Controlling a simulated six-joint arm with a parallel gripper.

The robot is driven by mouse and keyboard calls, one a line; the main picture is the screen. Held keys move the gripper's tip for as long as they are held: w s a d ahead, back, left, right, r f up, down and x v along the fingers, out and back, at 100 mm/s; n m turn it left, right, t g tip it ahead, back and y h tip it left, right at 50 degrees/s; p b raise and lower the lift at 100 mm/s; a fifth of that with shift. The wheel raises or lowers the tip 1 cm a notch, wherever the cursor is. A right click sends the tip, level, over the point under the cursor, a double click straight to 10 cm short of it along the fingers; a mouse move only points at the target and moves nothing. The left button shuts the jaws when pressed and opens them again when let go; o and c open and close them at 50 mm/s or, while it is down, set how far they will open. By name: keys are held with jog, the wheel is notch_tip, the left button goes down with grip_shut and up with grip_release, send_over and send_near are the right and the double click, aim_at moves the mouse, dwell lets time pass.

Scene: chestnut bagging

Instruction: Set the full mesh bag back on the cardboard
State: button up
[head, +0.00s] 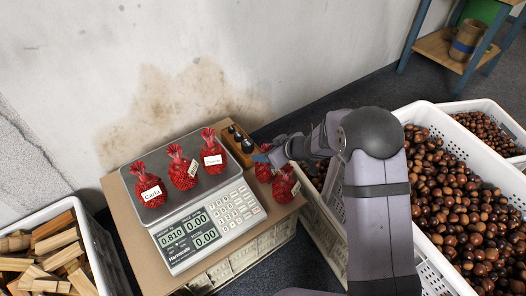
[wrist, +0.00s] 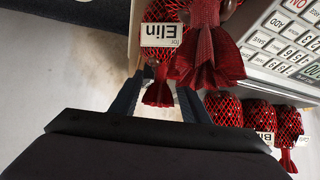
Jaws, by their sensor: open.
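A red mesh bag labelled "for Elin" (wrist: 160,62) is at the fingers in the wrist view; its gathered tuft lies between them. In the head view this seems to be the bag (head: 263,171) at the cardboard's right end, partly hidden by my gripper (head: 262,155). My gripper is open, its fingers (wrist: 158,90) on either side of the tuft. A second red bag (head: 284,186) stands close beside it; its flared top (wrist: 208,62) is near the wrist camera. The brown cardboard (head: 120,205) lies under the scale and these bags.
The scale (head: 210,228) shows 0.810 and carries three labelled red bags (head: 183,170) on its plate. A small wooden box with dark knobs (head: 238,146) stands behind. Chestnut crates (head: 437,270) are at right, a wood-filled crate (head: 92,235) at left.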

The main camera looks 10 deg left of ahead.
aim_at(274, 171)
jog(key=p+v, duration=0.2)
jog(key=v, duration=0.4)
jog(key=shift+r, duration=0.1)
